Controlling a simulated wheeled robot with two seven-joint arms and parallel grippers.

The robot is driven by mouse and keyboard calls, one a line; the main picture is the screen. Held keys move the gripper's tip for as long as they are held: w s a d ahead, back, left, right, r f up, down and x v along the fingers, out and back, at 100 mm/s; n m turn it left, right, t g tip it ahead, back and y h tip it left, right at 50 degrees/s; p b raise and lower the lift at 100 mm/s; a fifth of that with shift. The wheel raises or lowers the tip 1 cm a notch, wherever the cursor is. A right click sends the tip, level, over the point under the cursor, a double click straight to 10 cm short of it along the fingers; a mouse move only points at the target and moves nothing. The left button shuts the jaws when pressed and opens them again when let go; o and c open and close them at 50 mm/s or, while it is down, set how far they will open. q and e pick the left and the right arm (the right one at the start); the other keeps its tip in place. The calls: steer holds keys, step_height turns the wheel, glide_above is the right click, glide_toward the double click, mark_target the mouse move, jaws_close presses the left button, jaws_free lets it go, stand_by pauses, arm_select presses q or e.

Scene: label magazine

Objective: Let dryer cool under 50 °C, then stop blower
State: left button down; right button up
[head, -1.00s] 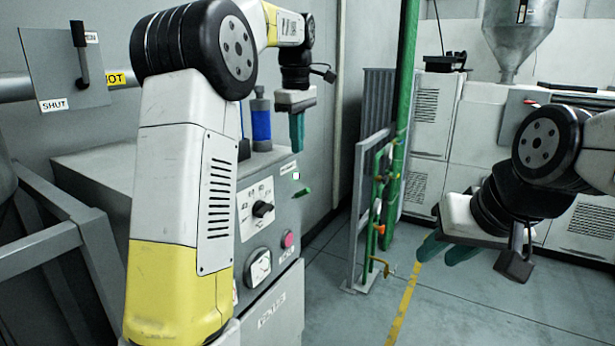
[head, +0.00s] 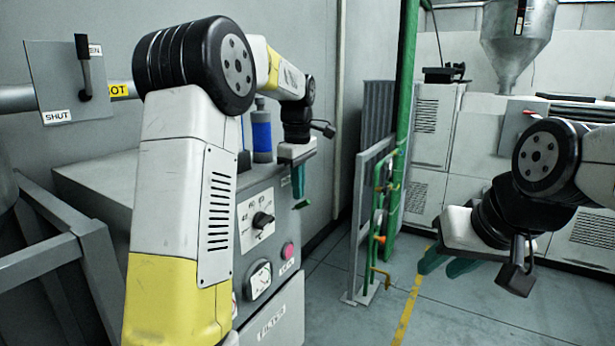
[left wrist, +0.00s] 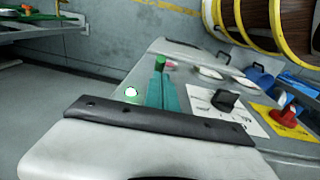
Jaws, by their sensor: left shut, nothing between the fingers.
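The dryer appears to be the grey cabinet (head: 110,180) with a sloping control panel. The panel has a black selector knob (head: 262,219), a round needle gauge (head: 259,280) too small to read, and a pink-red button (head: 288,249). A small green lever or switch (head: 302,205) sits at the panel's far edge; which control is the blower's I cannot tell. My left gripper (head: 298,192) is shut and empty, its tips close to the green part (left wrist: 160,62); contact is unclear. A glowing white-green lamp (left wrist: 131,92) lies beside the fingers. My right gripper (head: 445,266) hangs over open floor, apart from everything.
A blue-banded cylinder (head: 262,132) stands behind my left wrist. A lever plate (head: 70,82) marked SHUT is at the left, its lever up. A green pipe frame (head: 388,200) stands mid-view, with a hopper (head: 518,40) behind. The floor between is clear.

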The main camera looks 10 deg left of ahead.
mark_target(309, 202)
arm_select(q)
steer(key=shift+f, duration=0.15)
steer(key=shift+s+d+f+y, duration=0.15)
steer(key=shift+d+y, duration=0.25)
steer(key=shift+y, duration=0.2)
stand_by(0.3)
steer(key=shift+s+d+f+t+y, duration=0.15)
steer(key=shift+d+f+t+y, duration=0.1)
steer(key=shift+d+t+y, duration=0.35)
steer(key=y, duration=0.1)
steer(key=d+f+y, duration=0.1)
steer(key=t+y, duration=0.1)
steer(key=shift+s+d+f+y, duration=0.15)
steer(key=shift+s+f+y, duration=0.1)
steer(key=shift+s+y, duration=0.1)
steer(key=shift+s+d+f+m+t+y, duration=0.1)
steer(key=shift+d+f+t+y, duration=0.1)
steer(key=shift+f+t+y, duration=0.5)
steer(key=shift+s+d+f+m+t+y, duration=0.15)
steer(key=shift+f+t+y, duration=0.15)
steer(key=shift+f+y, duration=0.8)
steer(key=shift+d+f+m+t+y, duration=0.15)
steer(key=shift+f+t+y, duration=0.35)
steer(key=shift+y, duration=0.75)
steer(key=shift+d, duration=0.1)
